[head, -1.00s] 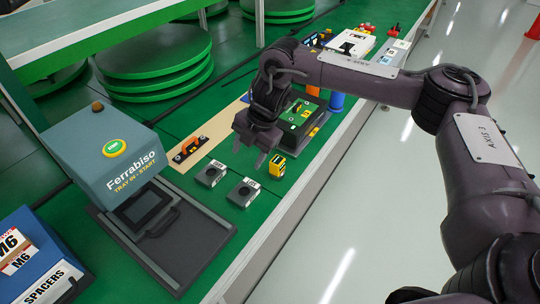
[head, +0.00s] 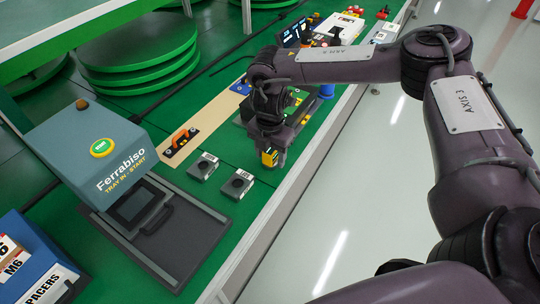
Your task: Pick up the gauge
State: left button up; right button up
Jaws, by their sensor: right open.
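The gauge, which I take to be the small yellow and black block (head: 269,158), stands on the green table to the right of two small grey blocks. My right gripper (head: 271,152) is above it and pointing down, with its fingers at the gauge's sides. The gripper is open, and the fingers and wrist hide part of the gauge. I cannot tell whether the fingers touch it. My left gripper is not in view.
The two grey blocks (head: 203,167) (head: 238,184) lie close to the left. A Ferrabiso machine (head: 90,150) with a dark tray (head: 185,255) stands further left. An orange-handled item (head: 180,138) lies behind. The table's pale edge (head: 285,195) runs along the right.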

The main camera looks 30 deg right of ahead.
grip_shut()
dwell(0.3)
dwell(0.3)
